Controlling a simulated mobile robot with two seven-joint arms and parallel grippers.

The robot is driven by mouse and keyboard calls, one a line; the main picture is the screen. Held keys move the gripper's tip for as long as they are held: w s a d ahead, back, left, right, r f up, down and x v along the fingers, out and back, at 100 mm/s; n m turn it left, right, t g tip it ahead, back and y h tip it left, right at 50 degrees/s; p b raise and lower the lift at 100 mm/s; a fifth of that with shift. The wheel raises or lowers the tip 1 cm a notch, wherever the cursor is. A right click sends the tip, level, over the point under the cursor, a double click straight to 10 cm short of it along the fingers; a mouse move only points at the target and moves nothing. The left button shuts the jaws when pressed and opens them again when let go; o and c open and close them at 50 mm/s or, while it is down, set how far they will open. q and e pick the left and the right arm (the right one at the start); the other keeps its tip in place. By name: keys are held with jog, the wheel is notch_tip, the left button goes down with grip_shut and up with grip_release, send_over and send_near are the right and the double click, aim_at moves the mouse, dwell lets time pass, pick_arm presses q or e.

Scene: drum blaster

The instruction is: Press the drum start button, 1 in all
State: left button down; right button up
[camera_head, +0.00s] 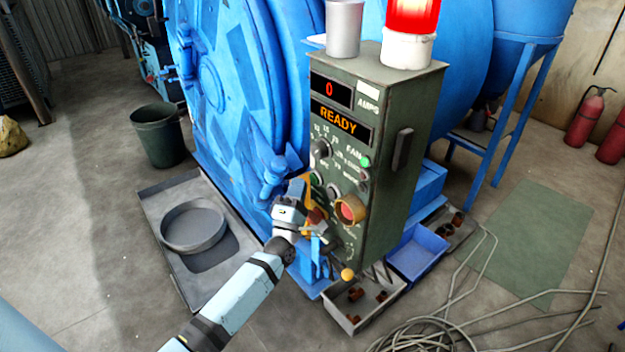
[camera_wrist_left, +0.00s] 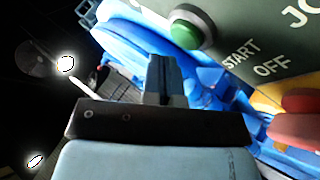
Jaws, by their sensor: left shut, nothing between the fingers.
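The green-grey control box (camera_head: 385,170) stands in front of the blue drum machine (camera_head: 215,80), with its display reading READY and 0. The green start button (camera_wrist_left: 185,34) shows at the top of the left wrist view, with START lettered beside it. It also shows small in the head view (camera_head: 316,180). My left gripper (camera_head: 298,188) is shut and empty at the left edge of the box. In the left wrist view its fingers (camera_wrist_left: 164,72) are below the green button in the picture, apart from it. My right gripper is not in view.
A red button (camera_head: 350,209) with a yellow surround is right of my left gripper; the red button also shows in the left wrist view (camera_wrist_left: 298,122). A yellow-knobbed lever (camera_head: 347,274) sticks out below.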

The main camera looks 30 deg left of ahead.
pick_arm(q)
jog(key=shift+w, duration=0.1)
jog(key=shift+w+d, duration=0.2)
jog(key=shift+w, duration=0.1)
